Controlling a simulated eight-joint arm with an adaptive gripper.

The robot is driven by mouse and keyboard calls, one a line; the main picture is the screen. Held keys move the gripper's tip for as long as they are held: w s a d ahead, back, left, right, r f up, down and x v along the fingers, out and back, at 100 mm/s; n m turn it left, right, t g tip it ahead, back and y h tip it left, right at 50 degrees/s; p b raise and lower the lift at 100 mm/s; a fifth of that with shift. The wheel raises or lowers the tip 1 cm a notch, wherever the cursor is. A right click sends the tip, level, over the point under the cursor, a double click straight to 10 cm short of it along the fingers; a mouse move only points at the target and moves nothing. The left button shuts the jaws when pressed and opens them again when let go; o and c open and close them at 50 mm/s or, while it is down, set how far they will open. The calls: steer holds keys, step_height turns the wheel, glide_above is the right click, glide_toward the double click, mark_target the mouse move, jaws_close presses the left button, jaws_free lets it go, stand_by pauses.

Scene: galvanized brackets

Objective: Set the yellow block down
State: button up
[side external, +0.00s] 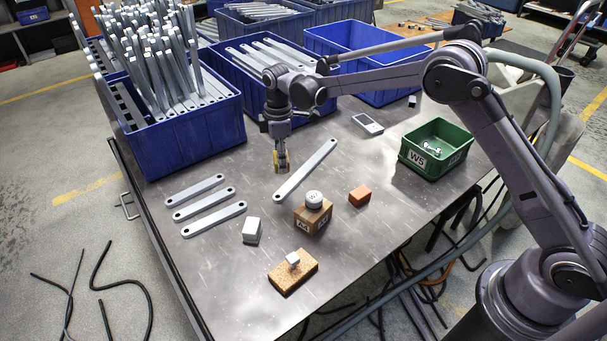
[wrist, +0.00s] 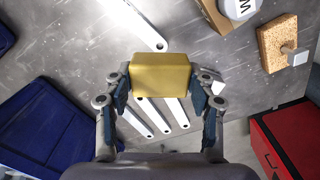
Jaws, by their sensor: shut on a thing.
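The yellow block (wrist: 160,74) is between the two fingers of my gripper (wrist: 162,88) in the wrist view, and the fingers are shut on it. In the side external view my gripper (side external: 281,160) points down above the metal table (side external: 330,240), and the yellow block (side external: 276,160) is mostly hidden by the fingers. The block appears held above the tabletop, but its exact height is hard to tell. It is left of the long diagonal galvanized bar (side external: 306,170).
Three flat bars (side external: 204,205) lie left. A white block (side external: 252,230), a cardboard box (side external: 312,216) with a white round item on top, an orange block (side external: 360,196) and a cork block (side external: 292,271) stand nearby. Blue bins (side external: 185,140) line the back; a green bin (side external: 437,160) is right.

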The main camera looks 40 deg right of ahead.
steer(key=d+r+m, duration=0.3)
steer(key=d+m, duration=0.4)
steer(key=d, duration=1.3)
steer(key=m, duration=0.5)
glide_toward(380, 162)
step_height(380, 162, down, 6)
steer(key=shift+s+f, duration=0.1)
steer(key=shift+f, duration=0.05)
steer(key=shift+f, duration=0.15)
steer(key=o, duration=1.3)
